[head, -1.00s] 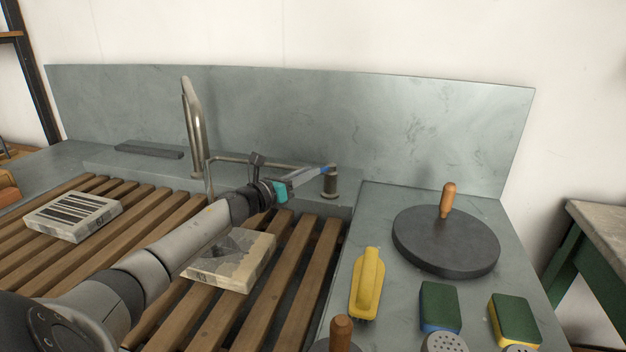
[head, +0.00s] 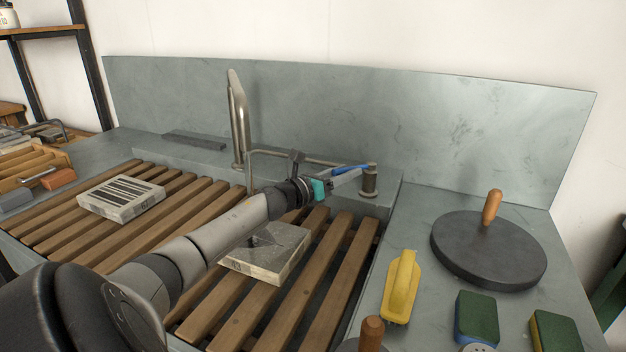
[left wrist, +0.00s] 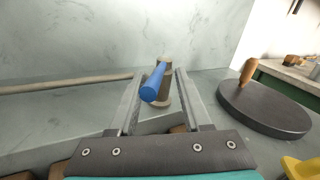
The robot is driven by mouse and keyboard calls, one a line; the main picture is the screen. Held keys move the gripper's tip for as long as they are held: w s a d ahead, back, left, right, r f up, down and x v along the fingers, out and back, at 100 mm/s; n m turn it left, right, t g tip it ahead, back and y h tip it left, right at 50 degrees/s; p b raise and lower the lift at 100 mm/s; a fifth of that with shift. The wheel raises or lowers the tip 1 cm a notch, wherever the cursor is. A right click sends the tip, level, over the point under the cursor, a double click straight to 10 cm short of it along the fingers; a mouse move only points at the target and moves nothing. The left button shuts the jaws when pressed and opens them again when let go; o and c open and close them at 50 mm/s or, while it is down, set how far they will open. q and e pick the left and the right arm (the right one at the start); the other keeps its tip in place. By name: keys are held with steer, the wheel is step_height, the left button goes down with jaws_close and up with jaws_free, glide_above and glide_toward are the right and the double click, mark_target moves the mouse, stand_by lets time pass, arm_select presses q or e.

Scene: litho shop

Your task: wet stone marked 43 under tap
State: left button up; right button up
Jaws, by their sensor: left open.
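The stone (head: 268,252) lies flat on wooden slats, with what looks like 43 on its front edge. Its top is grey; my left arm covers part of its left side. The tap's metal spout (head: 240,125) rises behind the slats, left of the stone. I cannot make out any water. A blue-handled lever (head: 352,168) sits on a short post (head: 370,180) at the back of the sink. My left gripper (head: 346,174) is open at the lever. In the left wrist view the blue handle (left wrist: 153,85) lies between the spread fingers. My right gripper is out of view.
A striped stone (head: 120,197) lies on the slats at left. On the right counter are a black disc with a wooden handle (head: 488,248), a yellow-handled brush (head: 401,288) and green sponges (head: 477,318). A grey backsplash (head: 450,130) stands close behind my gripper.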

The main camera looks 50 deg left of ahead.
arm_select(q)
steer(key=s+p, duration=0.1)
steer(key=s, duration=0.4)
steer(key=s+p, duration=0.1)
steer(key=s, duration=0.4)
steer(key=s+a+p, duration=0.1)
steer(key=s, duration=0.4)
steer(key=shift+a+f, duration=0.1)
steer(key=shift+f, duration=0.2)
steer(key=shift+w, duration=0.1)
